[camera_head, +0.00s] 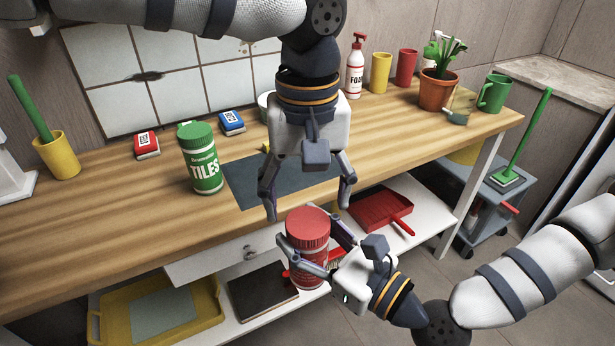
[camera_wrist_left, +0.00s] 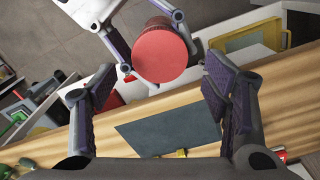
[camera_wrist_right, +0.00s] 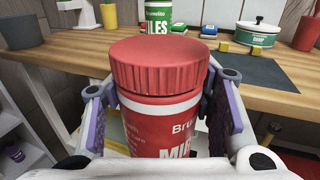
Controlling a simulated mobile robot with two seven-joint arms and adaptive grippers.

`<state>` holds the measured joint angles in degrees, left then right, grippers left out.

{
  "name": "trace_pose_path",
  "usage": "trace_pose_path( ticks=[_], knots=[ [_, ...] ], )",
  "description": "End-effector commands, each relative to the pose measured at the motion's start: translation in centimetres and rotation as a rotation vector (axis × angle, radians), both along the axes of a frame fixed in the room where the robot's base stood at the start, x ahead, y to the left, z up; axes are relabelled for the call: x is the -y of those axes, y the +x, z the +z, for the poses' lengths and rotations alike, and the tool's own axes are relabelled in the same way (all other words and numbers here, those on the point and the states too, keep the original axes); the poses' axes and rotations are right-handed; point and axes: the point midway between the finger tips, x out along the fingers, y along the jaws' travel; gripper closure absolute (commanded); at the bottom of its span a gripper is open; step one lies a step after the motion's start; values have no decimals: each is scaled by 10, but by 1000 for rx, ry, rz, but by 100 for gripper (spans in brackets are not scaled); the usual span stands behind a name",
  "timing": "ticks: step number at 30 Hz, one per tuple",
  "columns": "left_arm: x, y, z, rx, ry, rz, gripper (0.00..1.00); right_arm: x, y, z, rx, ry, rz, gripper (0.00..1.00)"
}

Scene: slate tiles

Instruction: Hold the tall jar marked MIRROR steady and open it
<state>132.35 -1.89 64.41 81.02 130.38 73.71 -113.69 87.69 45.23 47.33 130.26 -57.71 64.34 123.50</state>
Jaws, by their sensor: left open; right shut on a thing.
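The tall red jar has a ribbed red lid (camera_head: 307,221) and a white label band; its label shows "MIR" in the right wrist view (camera_wrist_right: 165,125). My right gripper (camera_head: 316,256) is shut around the jar's body, holding it upright in front of the table edge. The lid is on the jar. My left gripper (camera_head: 309,208) points down above the lid, open and empty. In the left wrist view the round lid top (camera_wrist_left: 160,55) lies beyond the open fingers, off toward the top of the picture, not between them.
A green jar marked TILES (camera_head: 203,170) stands on the wooden table (camera_head: 110,205), left of a dark mat (camera_head: 243,190). Below are a shelf with a yellow tray (camera_head: 110,325) and a red dustpan (camera_head: 381,208). Cups, a spray bottle and a potted plant stand at the back right.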

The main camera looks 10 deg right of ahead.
Motion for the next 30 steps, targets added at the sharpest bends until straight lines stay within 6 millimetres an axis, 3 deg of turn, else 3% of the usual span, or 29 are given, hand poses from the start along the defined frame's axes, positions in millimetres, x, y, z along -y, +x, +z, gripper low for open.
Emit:
trace_pose_path(
  ticks=[6,15,16,22,25,26,28,30],
  knots=[
    [0,0,-32,1,0,0,31,0,0,0,1,1,0,100],
    [0,0,-38,2,-1,-1,31,0,0,1,1,0,0,100],
    [0,0,-38,2,-1,-1,33,0,0,1,1,0,0,100],
    [0,0,-38,2,0,-1,78,0,0,1,2,0,0,100],
    [0,0,-38,2,0,-1,82,0,0,1,2,0,0,100],
    [0,0,-38,2,0,-1,44,0,0,1,2,0,0,100],
    [0,0,-38,2,0,-1,28,0,0,1,2,0,0,100],
    [0,0,-38,2,0,-1,28,0,0,1,2,0,0,100]
  ],
)
